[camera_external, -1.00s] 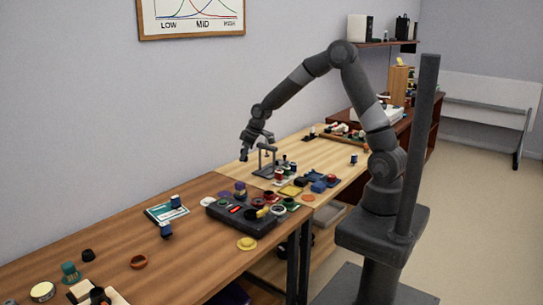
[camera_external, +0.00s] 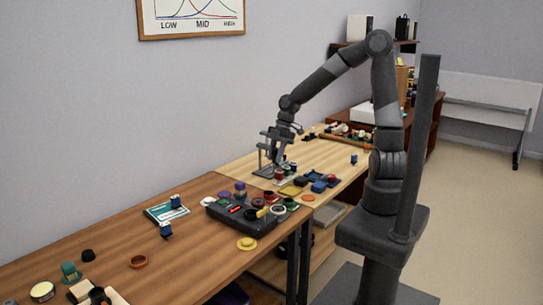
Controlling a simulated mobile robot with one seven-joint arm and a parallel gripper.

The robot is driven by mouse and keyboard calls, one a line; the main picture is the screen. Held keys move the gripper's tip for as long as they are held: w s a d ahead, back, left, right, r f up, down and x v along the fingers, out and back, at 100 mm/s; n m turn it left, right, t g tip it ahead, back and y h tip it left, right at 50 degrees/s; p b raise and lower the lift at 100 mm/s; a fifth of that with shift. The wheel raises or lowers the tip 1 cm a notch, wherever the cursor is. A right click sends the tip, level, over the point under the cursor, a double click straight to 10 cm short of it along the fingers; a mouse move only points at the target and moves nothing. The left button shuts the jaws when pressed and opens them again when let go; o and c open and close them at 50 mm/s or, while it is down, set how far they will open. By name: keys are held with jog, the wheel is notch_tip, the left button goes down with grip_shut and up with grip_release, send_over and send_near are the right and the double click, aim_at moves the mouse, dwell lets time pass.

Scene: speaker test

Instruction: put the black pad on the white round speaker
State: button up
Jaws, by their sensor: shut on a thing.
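My gripper (camera_external: 277,161) is low over the far, lighter table, beside a grey stand and close to a cluster of small parts. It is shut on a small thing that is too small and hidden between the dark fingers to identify. I cannot make out the black pad for certain.
The dark box (camera_external: 238,219) carries several coloured round parts. The grey stand (camera_external: 262,157) rises close to my gripper. Blue parts (camera_external: 319,187) and a yellow piece (camera_external: 290,190) lie nearby. A yellow disc (camera_external: 247,244) lies in front of the box. The near table's middle is mostly clear.

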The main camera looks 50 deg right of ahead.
jog(key=s+n+g, duration=0.2)
jog(key=s+n, duration=0.3)
jog(key=s, duration=0.5)
send_over(277, 211)
jog(key=d, duration=0.1)
jog(key=shift+w+d+f, duration=0.1)
jog(key=shift+w+f, duration=0.05)
jog(key=shift+f, duration=1.85)
jog(key=shift+w+d+f, duration=0.1)
jog(key=shift+w+f, duration=0.05)
jog(key=shift+f, duration=3.8)
jog(key=shift+f, duration=0.1)
jog(key=o, duration=1)
jog(key=shift+v, duration=6.1)
jog(key=shift+a, duration=0.15)
